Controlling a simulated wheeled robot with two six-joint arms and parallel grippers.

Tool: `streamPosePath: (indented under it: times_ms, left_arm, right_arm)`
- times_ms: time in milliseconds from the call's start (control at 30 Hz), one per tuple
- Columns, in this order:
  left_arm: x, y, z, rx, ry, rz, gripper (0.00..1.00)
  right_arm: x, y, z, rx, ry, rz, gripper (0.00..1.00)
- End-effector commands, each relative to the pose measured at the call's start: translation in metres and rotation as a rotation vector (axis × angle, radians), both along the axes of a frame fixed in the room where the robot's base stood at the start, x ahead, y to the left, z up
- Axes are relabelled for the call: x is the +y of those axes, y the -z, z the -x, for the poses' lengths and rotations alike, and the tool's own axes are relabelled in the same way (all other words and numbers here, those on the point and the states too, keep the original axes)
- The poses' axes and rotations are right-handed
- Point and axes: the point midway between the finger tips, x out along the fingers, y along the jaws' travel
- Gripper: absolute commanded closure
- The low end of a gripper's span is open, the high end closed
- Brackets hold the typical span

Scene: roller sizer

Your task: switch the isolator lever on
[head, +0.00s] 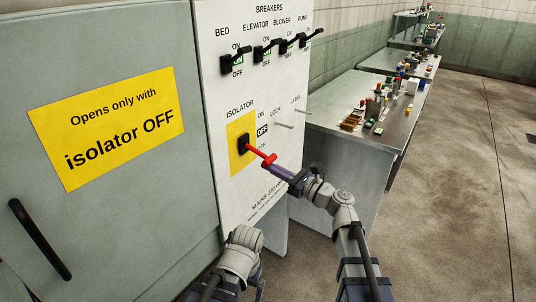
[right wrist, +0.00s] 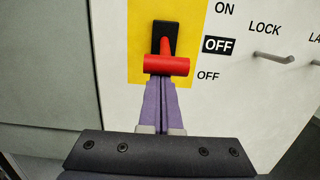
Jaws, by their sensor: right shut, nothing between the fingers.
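The isolator lever (head: 259,153) is a red T-shaped handle on a black base, on a yellow patch of the white panel. It points outward and down, and the window beside it reads OFF (head: 262,130). In the right wrist view the red crossbar (right wrist: 167,65) lies straight ahead of my fingers. My right gripper (head: 273,166) is shut and empty, its purple fingertips at the underside of the crossbar. They look very close or touching; I cannot tell which. My left gripper's fingers do not show; a grey arm joint is at the bottom.
Breaker levers (head: 265,51) line the panel top. Lock and label pegs (head: 284,125) stick out right of the isolator. A grey-green door (head: 110,210) with a yellow sign and black handle (head: 39,239) is at left. A bench (head: 335,140) with small items stands right; floor beyond is clear.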

Motion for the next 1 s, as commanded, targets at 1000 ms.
streamPosePath:
  times_ms: [1000]
  left_arm:
    - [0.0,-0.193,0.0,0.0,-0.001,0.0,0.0]
  right_arm:
    - [-0.005,-0.064,0.003,0.358,0.0,0.492,1.0]
